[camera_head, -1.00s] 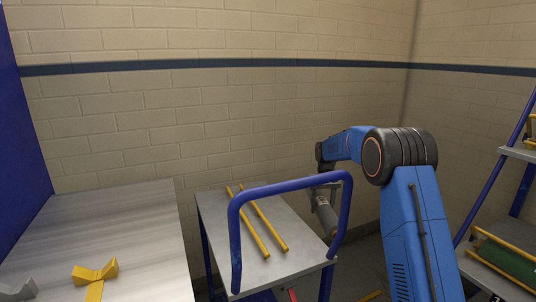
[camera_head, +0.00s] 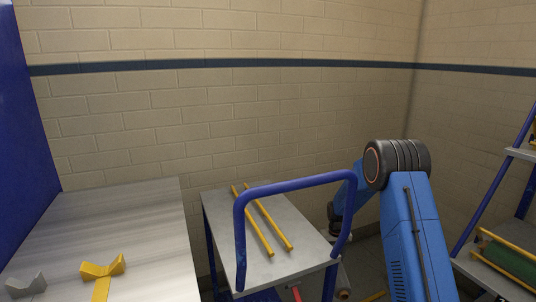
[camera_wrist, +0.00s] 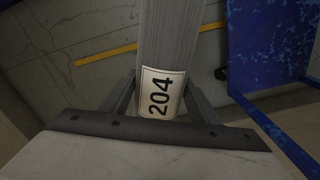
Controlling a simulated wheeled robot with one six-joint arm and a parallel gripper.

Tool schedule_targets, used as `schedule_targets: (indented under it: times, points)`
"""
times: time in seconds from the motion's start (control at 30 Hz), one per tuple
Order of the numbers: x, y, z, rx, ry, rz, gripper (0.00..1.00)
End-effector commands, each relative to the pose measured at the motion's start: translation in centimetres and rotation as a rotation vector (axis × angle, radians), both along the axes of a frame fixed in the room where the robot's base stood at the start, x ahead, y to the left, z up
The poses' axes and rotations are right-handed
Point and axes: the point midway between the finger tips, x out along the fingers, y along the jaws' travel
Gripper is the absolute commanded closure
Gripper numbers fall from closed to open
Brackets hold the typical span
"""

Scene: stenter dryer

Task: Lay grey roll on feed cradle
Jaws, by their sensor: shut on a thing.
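The grey roll (camera_wrist: 167,40), with a white label reading 204, is held between the fingers of my gripper (camera_wrist: 160,98) in the wrist view. The gripper is shut on it. In the head view, part of the roll (camera_head: 345,276) seems to show low beside the trolley's right end, mostly hidden by the trolley handle and my arm. A yellow V-shaped support (camera_head: 102,268) and a grey V-shaped support (camera_head: 27,282) stand on the metal table at left. They look like the feed cradle, and nothing lies in them.
A trolley (camera_head: 226,225) with two yellow rails (camera_head: 268,218) and a raised blue handle (camera_head: 297,186) stands between the table (camera_head: 150,235) and my arm. A rack (camera_head: 522,206) at right holds a green roll (camera_head: 508,258). A brick wall closes the back.

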Motion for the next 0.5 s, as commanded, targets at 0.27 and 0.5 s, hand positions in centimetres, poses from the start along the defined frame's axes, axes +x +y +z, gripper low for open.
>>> schedule_targets:
  times: [0.27, 0.5]
  points:
    - [-8.4, 0.0, -6.3, 0.0, 0.003, 0.0, 0.88]
    - [-11.6, 0.0, -8.2, 0.0, 0.0, 0.0, 0.88]
